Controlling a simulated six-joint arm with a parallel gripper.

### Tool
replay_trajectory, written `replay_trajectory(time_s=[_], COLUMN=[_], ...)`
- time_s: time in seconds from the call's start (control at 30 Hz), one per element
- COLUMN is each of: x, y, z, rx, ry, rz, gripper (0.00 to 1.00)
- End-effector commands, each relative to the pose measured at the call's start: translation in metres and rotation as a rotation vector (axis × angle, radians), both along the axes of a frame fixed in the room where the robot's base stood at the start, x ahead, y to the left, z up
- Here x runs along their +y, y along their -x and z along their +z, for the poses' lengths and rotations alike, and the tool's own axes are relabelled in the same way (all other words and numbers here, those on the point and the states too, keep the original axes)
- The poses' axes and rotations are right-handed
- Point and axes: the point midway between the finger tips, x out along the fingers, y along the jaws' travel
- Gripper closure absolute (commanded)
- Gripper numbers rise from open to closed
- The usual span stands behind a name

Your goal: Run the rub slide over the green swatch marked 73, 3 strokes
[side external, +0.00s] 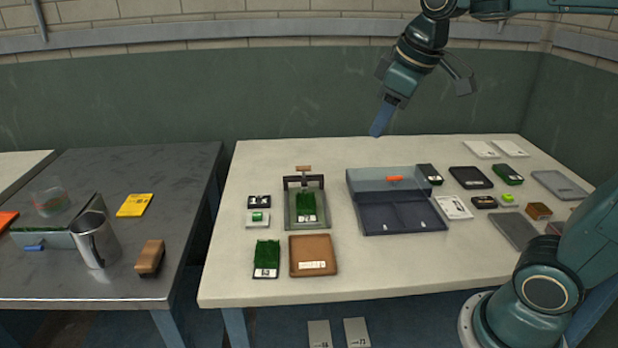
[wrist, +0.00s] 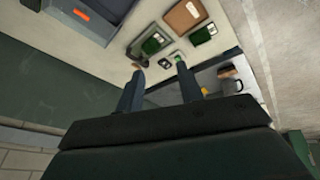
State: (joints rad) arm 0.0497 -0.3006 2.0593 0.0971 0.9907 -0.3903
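In the side view a metal frame (side external: 289,208) with a wooden handle (side external: 304,168) on its crossbar stands on the pale table; it looks like the rub slide. A green swatch (side external: 306,205) with a white label lies inside it. A second green swatch (side external: 267,253), also labelled, lies in front, left of a brown tray. I cannot read either number surely. My gripper (side external: 381,120) hangs high above the table's back edge, right of the frame and clear of everything. In the wrist view the fingers of my gripper (wrist: 160,67) are apart with nothing between them; the framed swatch (wrist: 153,44) shows beyond.
A blue-grey case (side external: 400,225) with its lid up stands right of the frame. A brown tray (side external: 313,250) sits in front. Small boxes and cards fill the right side. A separate dark bench (side external: 110,283) at left holds a metal cup (side external: 95,243) and a brush (side external: 150,258).

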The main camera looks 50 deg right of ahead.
Motion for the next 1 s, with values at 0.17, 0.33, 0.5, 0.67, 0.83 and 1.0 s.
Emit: replay_trajectory(time_s=[0.17,0.33,0.5,0.67,0.83,1.0], x=[-0.013,-0.025,-0.038,-0.052,-0.066,-0.081], y=[-0.045,-0.085,-0.125,-0.162,-0.198,-0.231], z=[0.004,0.002,-0.006,-0.019,-0.039,-0.064], rx=[0.042,0.081,0.121,0.160,0.201,0.241], ry=[0.043,0.080,0.113,0.139,0.162,0.180], rz=[0.062,0.127,0.190,0.252,0.319,0.387], gripper=[0.63,0.63,0.63,0.63,0.63,0.63])
